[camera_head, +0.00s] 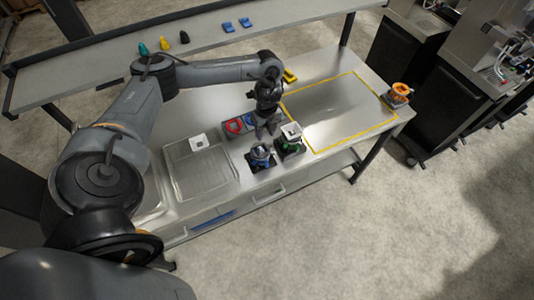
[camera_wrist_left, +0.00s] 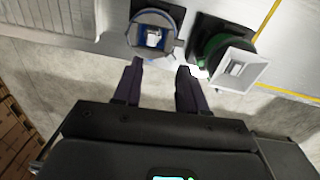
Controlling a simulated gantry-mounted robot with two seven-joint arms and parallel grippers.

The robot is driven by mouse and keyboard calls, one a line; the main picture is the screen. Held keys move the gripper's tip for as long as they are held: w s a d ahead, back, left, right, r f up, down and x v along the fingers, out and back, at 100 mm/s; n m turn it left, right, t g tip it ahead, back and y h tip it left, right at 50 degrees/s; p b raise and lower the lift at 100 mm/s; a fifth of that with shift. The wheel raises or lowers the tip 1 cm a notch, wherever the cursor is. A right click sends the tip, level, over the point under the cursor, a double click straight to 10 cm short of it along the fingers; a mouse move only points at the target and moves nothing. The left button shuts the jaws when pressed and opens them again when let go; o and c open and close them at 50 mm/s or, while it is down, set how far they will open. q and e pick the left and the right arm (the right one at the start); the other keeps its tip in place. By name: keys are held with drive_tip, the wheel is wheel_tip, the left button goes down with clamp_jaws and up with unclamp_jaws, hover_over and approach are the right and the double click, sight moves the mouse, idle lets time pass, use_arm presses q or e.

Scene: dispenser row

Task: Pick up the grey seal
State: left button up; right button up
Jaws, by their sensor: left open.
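No part is clearly marked as the grey seal. A small pale square piece with a dark centre (camera_head: 198,142) lies on the steel tray; it may be the grey seal, but I cannot tell. My left gripper (camera_head: 267,133) points down over the table, open, with nothing seen between its fingers. In the left wrist view, its fingers (camera_wrist_left: 160,84) are just short of a blue round unit (camera_wrist_left: 139,46) and a green unit with a pale square top (camera_wrist_left: 238,68). The head view also shows the blue unit (camera_head: 261,157) and the green unit (camera_head: 291,143). My right gripper is out of view.
A tray with red and blue rings (camera_head: 236,126) is left of my gripper. The steel tray (camera_head: 200,178) is further left. A yellow-taped area (camera_head: 335,112) is clear, with an orange-topped unit (camera_head: 398,94) beyond it. A shelf (camera_head: 205,42) runs behind.

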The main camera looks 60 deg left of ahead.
use_arm(q)
drive_tip(key=w+r, duration=0.1)
hover_over(269, 146)
drive_tip(key=shift+t, duration=0.3)
wheel_tip(269, 146, down, 5)
drive_tip(key=shift+w+r+b, duration=0.15)
drive_tip(key=shift+r+b, duration=0.05)
drive_tip(key=shift+b, duration=0.15)
wheel_tip(269, 146, down, 4)
drive_tip(key=shift+f+p, duration=0.1)
drive_tip(key=shift+p, duration=0.4)
drive_tip(key=shift+a+f, duration=0.1)
drive_tip(key=shift+f, duration=0.55)
drive_tip(key=c, duration=0.6)
drive_tip(key=shift+o, duration=0.2)
